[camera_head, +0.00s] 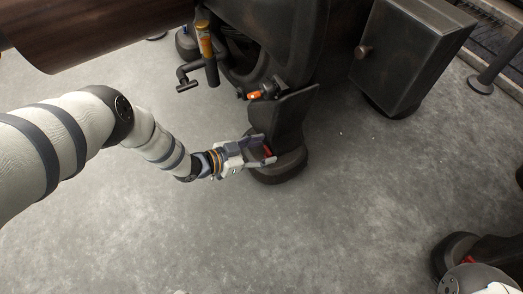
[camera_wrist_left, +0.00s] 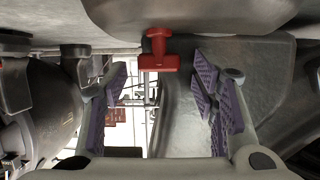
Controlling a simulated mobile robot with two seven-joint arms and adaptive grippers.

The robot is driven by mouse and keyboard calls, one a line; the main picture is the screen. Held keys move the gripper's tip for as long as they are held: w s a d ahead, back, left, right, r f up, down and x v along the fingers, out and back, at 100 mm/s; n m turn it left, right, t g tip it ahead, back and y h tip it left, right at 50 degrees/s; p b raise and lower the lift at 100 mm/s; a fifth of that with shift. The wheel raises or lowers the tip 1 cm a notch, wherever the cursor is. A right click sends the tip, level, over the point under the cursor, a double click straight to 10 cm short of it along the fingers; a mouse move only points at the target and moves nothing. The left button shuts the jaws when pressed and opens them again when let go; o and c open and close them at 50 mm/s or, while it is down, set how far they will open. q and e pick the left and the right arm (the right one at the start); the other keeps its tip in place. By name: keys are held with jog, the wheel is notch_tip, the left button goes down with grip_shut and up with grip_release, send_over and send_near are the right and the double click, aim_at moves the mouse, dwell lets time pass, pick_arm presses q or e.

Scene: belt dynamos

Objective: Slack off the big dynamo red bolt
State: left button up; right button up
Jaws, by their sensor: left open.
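The big dynamo (camera_head: 262,45) is the dark machine at the top centre in the head view, with a rounded dark foot (camera_head: 283,172) on the floor. The red bolt (camera_head: 267,151) sits low by this foot, partly hidden by my gripper. In the left wrist view the red bolt (camera_wrist_left: 159,50) is T-shaped and shows at the upper middle. My left gripper (camera_head: 268,150) is open, with its fingers reaching to either side of the bolt in the head view. In the left wrist view its purple-padded fingers (camera_wrist_left: 161,88) stand apart, with the bolt above the gap and no visible contact.
An orange-handled crank (camera_head: 205,40) and a small orange part (camera_head: 254,95) are on the machine's left side. A dark box (camera_head: 410,55) stands at the upper right. Another dark foot with a red part (camera_head: 458,250) is at the lower right. Grey floor in front is clear.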

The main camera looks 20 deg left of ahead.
pick_arm(q)
jog(key=c, duration=1.2)
jog(key=shift+o, duration=0.2)
